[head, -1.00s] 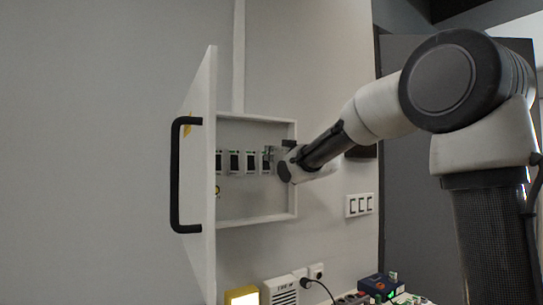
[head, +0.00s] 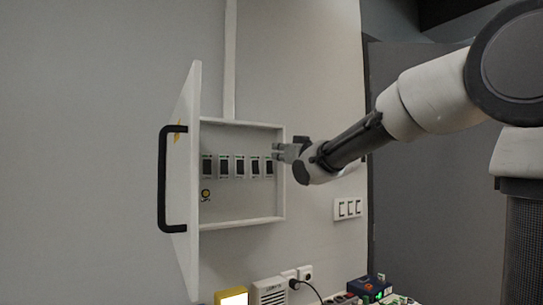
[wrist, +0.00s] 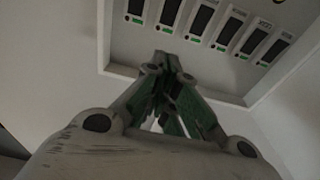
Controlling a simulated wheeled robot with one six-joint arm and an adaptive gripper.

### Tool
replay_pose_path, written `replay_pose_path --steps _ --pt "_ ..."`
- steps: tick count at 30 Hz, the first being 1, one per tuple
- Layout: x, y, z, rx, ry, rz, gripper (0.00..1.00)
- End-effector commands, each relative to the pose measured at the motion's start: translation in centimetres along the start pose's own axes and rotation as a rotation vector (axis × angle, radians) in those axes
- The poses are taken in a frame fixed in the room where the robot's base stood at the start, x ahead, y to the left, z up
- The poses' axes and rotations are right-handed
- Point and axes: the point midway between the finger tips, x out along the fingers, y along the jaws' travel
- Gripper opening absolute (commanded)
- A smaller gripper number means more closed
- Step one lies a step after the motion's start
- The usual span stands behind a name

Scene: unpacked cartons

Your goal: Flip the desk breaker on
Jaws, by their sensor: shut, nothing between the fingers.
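An open breaker box (head: 240,220) is on the wall, with a row of dark breakers (head: 240,167) in it. The breakers also show along the top of the wrist view (wrist: 201,20), with green marks at their lower ends. Their labels are too small to read, so I cannot tell which is the desk breaker. My gripper (head: 277,151) is shut and empty at the box's right edge, near the rightmost breaker. In the wrist view its closed fingertips (wrist: 163,58) lie in front of the box's edge, apart from the breakers.
The white box door (head: 188,215) with a black handle (head: 164,180) stands open at left. A switch plate (head: 347,208) is on the wall at right. Below are a lit yellow lamp (head: 231,297), a white vented unit (head: 268,291) and a blue device (head: 369,288).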

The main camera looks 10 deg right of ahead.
Motion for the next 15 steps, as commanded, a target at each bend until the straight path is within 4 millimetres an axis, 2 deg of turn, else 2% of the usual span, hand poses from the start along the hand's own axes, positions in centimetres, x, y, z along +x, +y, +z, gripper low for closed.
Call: replay_pose_path --steps 3,6,15 --pt "-1.3 0.0 -0.4 0.0 0.001 0.0 0.0" --pt "-1.8 0.0 -0.5 -0.001 0.0 0.0 0.0" --pt "-1.9 0.0 -0.5 0.0 0.0 0.0 0.0"
